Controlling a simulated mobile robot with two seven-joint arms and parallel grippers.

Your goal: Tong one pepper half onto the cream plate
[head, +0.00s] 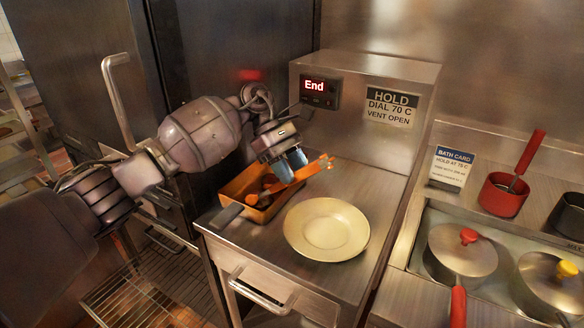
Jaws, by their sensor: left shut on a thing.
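The cream plate (327,229) lies empty on the steel counter. An orange rectangular tray (236,191) stands just left of and behind it, with dark and orange pieces inside, probably the pepper halves (268,182); single pieces are hard to tell apart. My left gripper (291,165) reaches down over the right side of the tray, its blue fingers shut on an orange tool, which looks like the tongs (316,167). Its forked end sticks out to the right, behind the plate. My right gripper is out of view.
A steel box with an "End" display (319,89) and a HOLD sign (391,107) stands behind the plate. At right are a red pot (502,197), lidded pans (460,255) and a bath card (451,167).

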